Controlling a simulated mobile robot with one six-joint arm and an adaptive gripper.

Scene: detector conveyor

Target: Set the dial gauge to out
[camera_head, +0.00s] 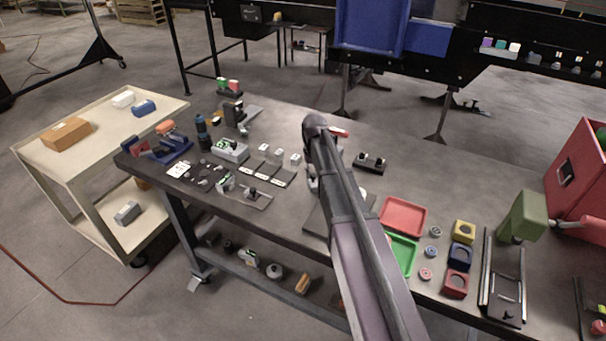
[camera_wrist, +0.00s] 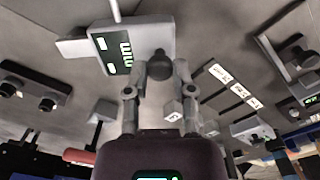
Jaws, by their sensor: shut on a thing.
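In the wrist view, a pale box with a green-lit digit display (camera_wrist: 121,50), which appears to be the dial gauge, lies just beyond my fingers. A dark round knob (camera_wrist: 159,64) sits at the box's edge. My gripper (camera_wrist: 160,78) has its two fingertips closed on this knob, one on each side. The display's digits are too small and tilted to read surely.
On the workbench (camera_head: 310,120), a black block with two knobs (camera_head: 370,162) stands right of my arm. Small blocks and cards (camera_head: 265,172) lie left. A red tray (camera_head: 403,216) and green tray (camera_head: 401,254) lie right. A cream cart (camera_head: 85,160) stands at left.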

